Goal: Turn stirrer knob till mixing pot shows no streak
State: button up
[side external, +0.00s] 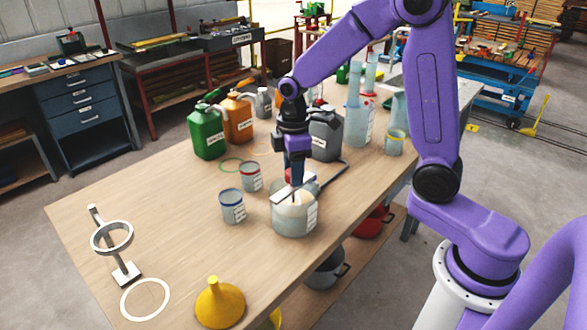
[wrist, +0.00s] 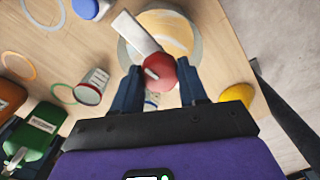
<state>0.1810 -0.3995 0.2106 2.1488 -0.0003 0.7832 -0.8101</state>
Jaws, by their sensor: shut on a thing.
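The mixing pot (side external: 294,222) is a clear vessel with a white label, standing near the table's front right edge. A pale bar (wrist: 136,33) lies across its top. In the wrist view, the pot's contents (wrist: 166,27) look cream, with tan-orange and whiter areas, so the colour is uneven. The stirrer knob (wrist: 160,73) is red and round with a white mark on its top left. My gripper (wrist: 162,88) is shut on the knob, with a dark blue finger on each side. In the side view, my gripper (side external: 296,179) points down over the pot and hides most of the knob.
Blue-rimmed (side external: 232,206) and red-rimmed (side external: 251,178) cups stand left of the pot. Green (side external: 207,132), orange (side external: 238,119) and grey (side external: 325,136) jugs stand behind. A yellow funnel (side external: 219,304) and a ring stand (side external: 111,239) are at the front. The table's left middle is clear.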

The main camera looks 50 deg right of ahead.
jog(key=n, duration=0.7)
jog(key=shift+w+r, duration=0.1)
jog(key=n, duration=0.7)
dwell(0.3)
jog(key=o, duration=1.1)
jog(key=shift+c, duration=0.2)
notch_tip(320, 180, up, 17)
jog(key=shift+r, duration=0.2)
